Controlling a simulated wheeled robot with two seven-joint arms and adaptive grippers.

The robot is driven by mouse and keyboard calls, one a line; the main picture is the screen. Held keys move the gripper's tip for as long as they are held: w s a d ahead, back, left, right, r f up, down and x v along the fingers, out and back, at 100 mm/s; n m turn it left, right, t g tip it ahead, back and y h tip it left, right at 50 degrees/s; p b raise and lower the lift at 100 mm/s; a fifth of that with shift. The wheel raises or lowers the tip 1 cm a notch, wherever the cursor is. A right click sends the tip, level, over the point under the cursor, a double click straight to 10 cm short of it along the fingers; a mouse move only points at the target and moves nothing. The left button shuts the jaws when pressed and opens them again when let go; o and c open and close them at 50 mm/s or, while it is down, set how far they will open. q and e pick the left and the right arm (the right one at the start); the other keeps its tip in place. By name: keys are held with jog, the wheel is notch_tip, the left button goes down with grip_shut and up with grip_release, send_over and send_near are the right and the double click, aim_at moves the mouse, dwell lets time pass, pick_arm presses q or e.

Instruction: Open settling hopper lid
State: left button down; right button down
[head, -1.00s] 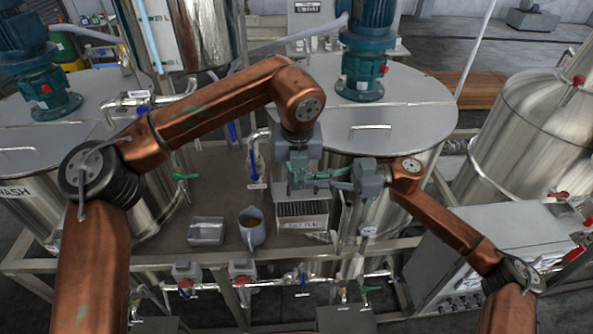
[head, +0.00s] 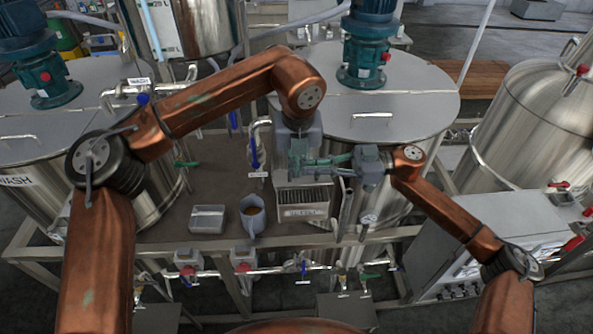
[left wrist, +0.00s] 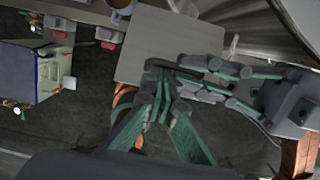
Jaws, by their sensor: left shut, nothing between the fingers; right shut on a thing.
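The settling hopper (head: 303,196) is a grey box between the two big tanks, with a slatted front and a small label. Its flat grey lid (left wrist: 160,38) shows in the left wrist view; in the head view the grippers partly cover it. My right gripper (head: 312,164) reaches in from the right, its green fingers shut at the lid; the exact part gripped is hidden. My left gripper (head: 298,152) is shut and empty, close beside the right fingers. In the left wrist view its green fingers (left wrist: 163,100) come up to the right gripper's fingers (left wrist: 185,70).
A mug (head: 252,216) with brown contents and a clear tray (head: 207,219) stand left of the hopper. A pipe with a blue-handled valve (head: 255,155) rises close to its left. Valves line the front rail (head: 215,272). A tank (head: 410,100) stands behind.

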pick_arm(q)
jog(key=shift+w+r, duration=0.2)
jog(key=shift+w, duration=0.3)
pick_arm(e)
jog(key=c, duration=2.3)
grip_release()
jog(key=shift+f, duration=0.55)
jog(key=shift+o, duration=1)
pick_arm(q)
jog(key=shift+f, duration=0.1)
pick_arm(e)
jog(key=shift+r, duration=0.1)
jog(key=shift+s, duration=0.1)
